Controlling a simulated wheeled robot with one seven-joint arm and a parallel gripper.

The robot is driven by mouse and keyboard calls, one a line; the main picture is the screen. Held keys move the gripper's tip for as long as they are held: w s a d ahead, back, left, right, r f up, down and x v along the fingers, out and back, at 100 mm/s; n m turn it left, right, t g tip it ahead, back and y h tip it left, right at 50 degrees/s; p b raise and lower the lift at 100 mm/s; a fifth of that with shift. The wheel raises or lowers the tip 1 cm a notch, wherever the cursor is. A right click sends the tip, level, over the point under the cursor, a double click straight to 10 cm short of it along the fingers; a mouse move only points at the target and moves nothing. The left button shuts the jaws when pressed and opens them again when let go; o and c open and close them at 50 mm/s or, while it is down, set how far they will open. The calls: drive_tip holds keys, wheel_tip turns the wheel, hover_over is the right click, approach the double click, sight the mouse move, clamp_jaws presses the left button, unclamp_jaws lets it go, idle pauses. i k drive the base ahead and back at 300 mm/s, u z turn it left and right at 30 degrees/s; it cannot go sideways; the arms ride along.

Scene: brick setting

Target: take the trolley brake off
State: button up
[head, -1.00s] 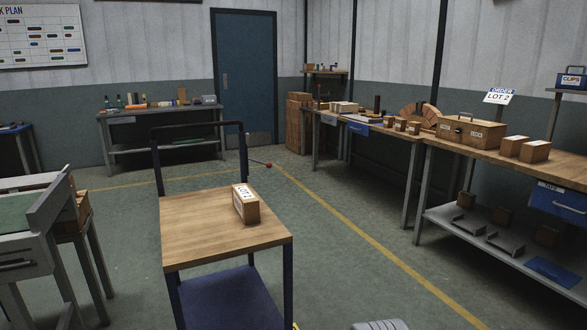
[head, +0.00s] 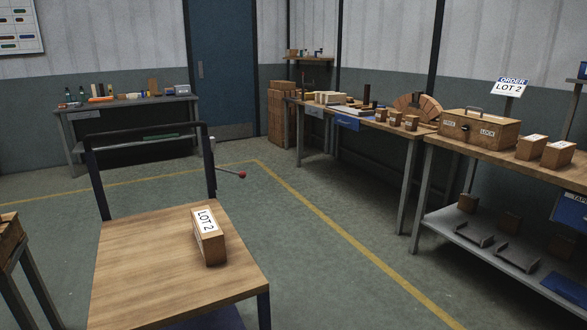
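The trolley (head: 150,262) stands close in front of me at the lower left, with a wooden top, a dark frame and a dark push handle (head: 145,131) at its far end. A thin lever with a red ball knob (head: 242,175) sticks out to the right from the far right handle post; it looks like the brake lever. A wooden block labelled LOT 2 (head: 210,241) sits on the trolley top. My gripper is not in view.
A bench (head: 135,104) stands at the back left. Floor right of the trolley is clear, with a yellow line (head: 340,231).

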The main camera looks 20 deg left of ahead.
sight(241, 174)
drive_tip(key=i, duration=0.95)
drive_tip(key=u, duration=1.05)
drive_tip(key=i, duration=0.6)
drive_tip(key=z, duration=0.75)
drive_tip(key=i, duration=1.6)
drive_tip(key=u, duration=4.05)
